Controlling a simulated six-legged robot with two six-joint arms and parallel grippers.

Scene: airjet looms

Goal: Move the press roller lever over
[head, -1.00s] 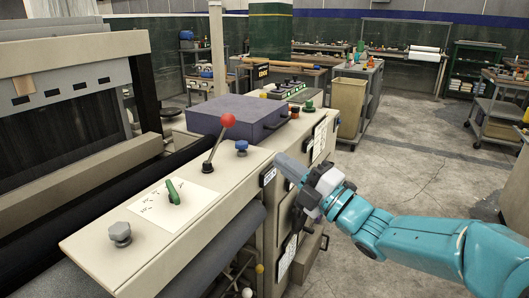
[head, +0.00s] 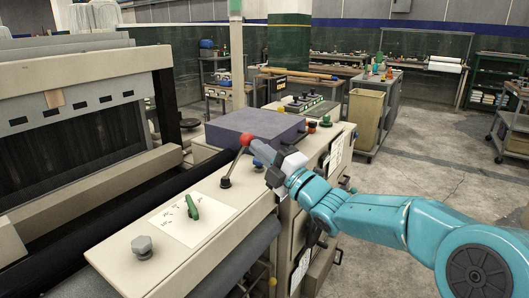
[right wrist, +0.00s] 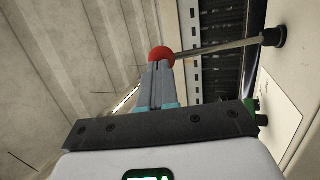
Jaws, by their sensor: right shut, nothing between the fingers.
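The press roller lever is a thin rod with a red ball (head: 245,139) on top, rising from a dark base (head: 226,182) on the beige loom panel (head: 160,240). The rod leans to the right in the head view. My right gripper (head: 262,148) is shut and empty, its fingertips at the ball's right side. In the right wrist view the shut fingers (right wrist: 158,85) end at the red ball (right wrist: 161,56), with the rod (right wrist: 225,46) running right to its base. I cannot tell whether they touch. My left gripper is not in view.
A green switch (head: 192,207) on a white plate and a grey knob (head: 142,246) stand on the panel nearer me. A blue knob (head: 257,163) sits behind the fingers. A purple box (head: 250,127) lies beyond the lever. Open floor is on the right.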

